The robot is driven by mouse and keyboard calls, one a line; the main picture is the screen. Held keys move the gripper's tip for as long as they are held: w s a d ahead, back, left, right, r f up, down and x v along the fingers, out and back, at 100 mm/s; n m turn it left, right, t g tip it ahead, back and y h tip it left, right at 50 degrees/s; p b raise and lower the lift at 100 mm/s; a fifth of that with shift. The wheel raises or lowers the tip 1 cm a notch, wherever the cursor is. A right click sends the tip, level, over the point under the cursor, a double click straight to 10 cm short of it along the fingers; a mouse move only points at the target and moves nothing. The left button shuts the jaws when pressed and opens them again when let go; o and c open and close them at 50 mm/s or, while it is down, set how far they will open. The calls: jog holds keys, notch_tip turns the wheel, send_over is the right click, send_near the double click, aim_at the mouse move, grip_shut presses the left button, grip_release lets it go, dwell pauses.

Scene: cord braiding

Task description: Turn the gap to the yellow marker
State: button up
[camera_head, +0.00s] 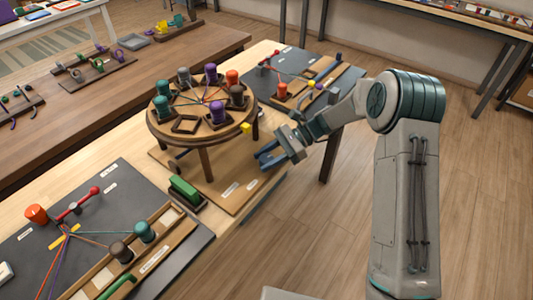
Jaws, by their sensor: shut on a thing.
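The round wooden braiding stand (203,139) stands on legs on the table. Several coloured bobbins sit around its top, with cords meeting near the middle. The gap, an empty square frame (184,125), is at its near left side. The yellow marker (246,128) is a small block at the right near rim, to the right of the gap. A dark knob (178,161) sticks out below the left near rim. My gripper (264,158), with blue fingers, is low at the right of the stand, just below the yellow marker. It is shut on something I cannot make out.
A green block in a dark holder (186,192) stands at the table's near edge. A dark board (60,212) with cords and bobbins lies at the lower left. Another dark board (268,84) lies behind the stand. The floor at right is clear.

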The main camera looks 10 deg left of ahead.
jog(key=n+g+h+p, duration=0.1)
jog(key=n+g+h, duration=0.2)
jog(key=n+h, duration=0.1)
jog(key=shift+a+n+g, duration=0.1)
jog(key=shift+n+g, duration=0.2)
jog(key=shift+n+g+h, duration=0.9)
jog(key=shift+n+h, duration=1.3)
jog(key=shift+h, duration=0.3)
jog(key=shift+r, duration=0.1)
jog(key=o, duration=1)
